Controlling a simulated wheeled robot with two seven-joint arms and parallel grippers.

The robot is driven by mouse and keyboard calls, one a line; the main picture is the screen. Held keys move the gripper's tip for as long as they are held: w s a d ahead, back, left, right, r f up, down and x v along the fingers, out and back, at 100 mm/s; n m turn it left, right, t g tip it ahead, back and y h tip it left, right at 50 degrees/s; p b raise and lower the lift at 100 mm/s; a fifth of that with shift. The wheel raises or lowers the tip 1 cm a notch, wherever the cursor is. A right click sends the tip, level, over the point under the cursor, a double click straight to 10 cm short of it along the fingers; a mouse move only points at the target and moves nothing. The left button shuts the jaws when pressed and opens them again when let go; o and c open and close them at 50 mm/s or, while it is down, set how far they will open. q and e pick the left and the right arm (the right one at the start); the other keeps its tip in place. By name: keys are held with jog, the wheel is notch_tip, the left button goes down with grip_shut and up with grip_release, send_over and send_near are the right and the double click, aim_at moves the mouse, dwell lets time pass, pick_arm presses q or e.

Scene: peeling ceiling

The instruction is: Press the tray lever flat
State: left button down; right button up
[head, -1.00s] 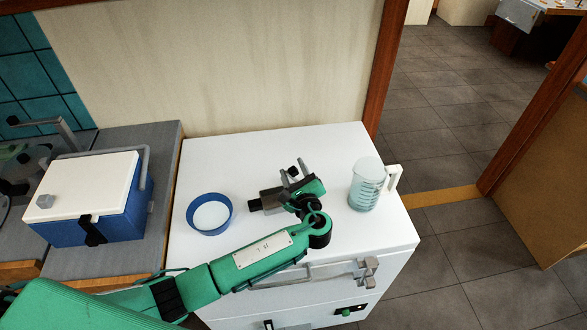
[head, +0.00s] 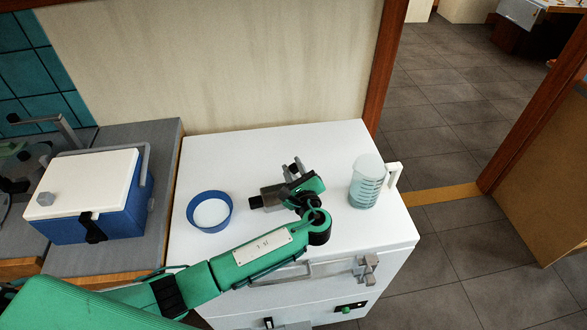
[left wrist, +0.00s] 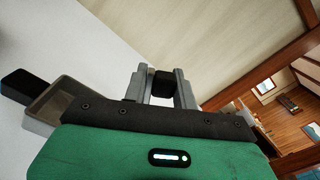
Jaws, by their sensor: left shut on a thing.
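A small grey metal tray (head: 270,197) with a black end lies on the white worktop, partly hidden by my left gripper. It also shows at the left in the left wrist view (left wrist: 50,107). My left gripper (head: 292,168) is over the tray, its grey fingers shut on a black block, which looks like the grip of the tray lever (left wrist: 162,85). The lever's shaft and its angle are hidden by the gripper. My right gripper is in neither view.
A blue round dish (head: 190,212) stands left of the tray, and a clear measuring jug (head: 365,183) stands to the right. A blue cooler box with a white lid (head: 85,185) is on the grey counter. The worktop's back is clear.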

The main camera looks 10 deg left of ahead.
pick_arm(q)
jog(key=shift+s+a+f, duration=0.1)
jog(key=shift+s+a+f+n+b, duration=0.25)
jog(key=shift+a+f+n+b, duration=0.2)
jog(key=shift+n+b, duration=0.45)
jog(key=a+f+n+b, duration=0.1)
jog(key=b, duration=0.1)
jog(key=s+f+n+b, duration=0.1)
jog(key=n+b, duration=0.1)
jog(key=shift+a, duration=0.4)
jog(key=shift+s+a+f+n+b, duration=0.15)
jog(key=shift+a+n+b, duration=0.05)
jog(key=shift+n+b, duration=0.35)
jog(key=shift+s+a+f+n+b, duration=0.1)
jog(key=shift+a+f+n+b, duration=0.1)
jog(key=shift+n+b, duration=0.35)
jog(key=shift+r, duration=0.1)
jog(key=c, duration=1.2)
grip_release()
jog(key=shift+c, duration=0.2)
